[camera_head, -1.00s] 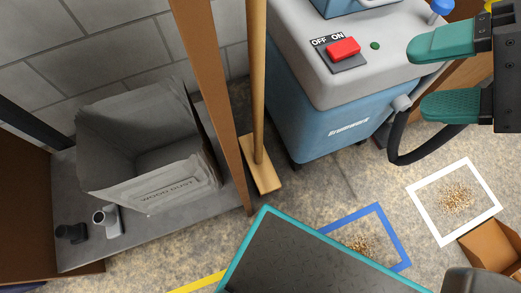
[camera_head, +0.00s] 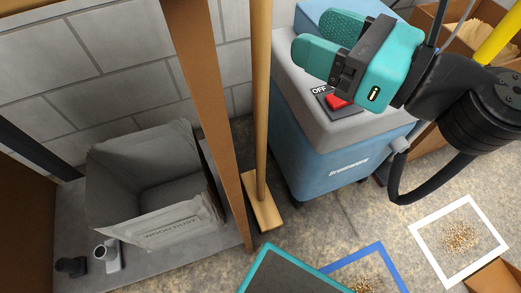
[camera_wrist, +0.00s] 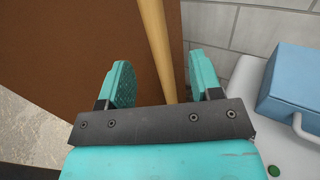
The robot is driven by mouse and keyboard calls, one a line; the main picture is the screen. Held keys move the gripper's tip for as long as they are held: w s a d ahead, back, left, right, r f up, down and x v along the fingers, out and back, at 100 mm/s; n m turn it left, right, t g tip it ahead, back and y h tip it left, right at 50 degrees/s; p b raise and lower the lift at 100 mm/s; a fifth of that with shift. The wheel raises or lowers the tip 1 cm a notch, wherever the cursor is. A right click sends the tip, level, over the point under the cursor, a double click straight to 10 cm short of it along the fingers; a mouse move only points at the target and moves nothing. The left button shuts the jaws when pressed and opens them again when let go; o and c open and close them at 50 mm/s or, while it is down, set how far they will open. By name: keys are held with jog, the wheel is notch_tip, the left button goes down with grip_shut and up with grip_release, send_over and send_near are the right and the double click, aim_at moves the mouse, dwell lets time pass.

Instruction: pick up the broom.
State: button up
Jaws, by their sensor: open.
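The broom (camera_head: 261,110) stands upright with a long wooden handle and a wooden block head (camera_head: 263,203) on the floor, beside a brown upright board. In the wrist view its handle (camera_wrist: 157,45) runs down between my two fingers, beyond them. My gripper (camera_head: 315,38) has teal fingers; they are apart and empty, pointing left toward the handle from above the blue machine. In the head view the gripper is to the right of the handle, with a gap between. In the wrist view my gripper (camera_wrist: 160,80) shows both fingertips, the handle nearer the right one.
The blue machine (camera_head: 335,150) with a red switch stands right of the broom. A brown upright panel (camera_head: 205,100) stands just left of it. A grey bin (camera_head: 150,225) sits on a low shelf. Floor squares, white (camera_head: 424,235) and blue (camera_head: 393,262), hold wood chips.

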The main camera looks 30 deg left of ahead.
aim_at(271, 19)
jog(key=a, duration=0.4)
jog(key=shift+w+a+b, duration=0.1)
jog(key=shift+a+b, duration=0.2)
jog(key=shift+b, duration=0.05)
jog(key=shift+w+a+b, duration=0.1)
jog(key=shift+a+b, duration=0.2)
jog(key=shift+a, duration=2.6)
jog(key=c, duration=1)
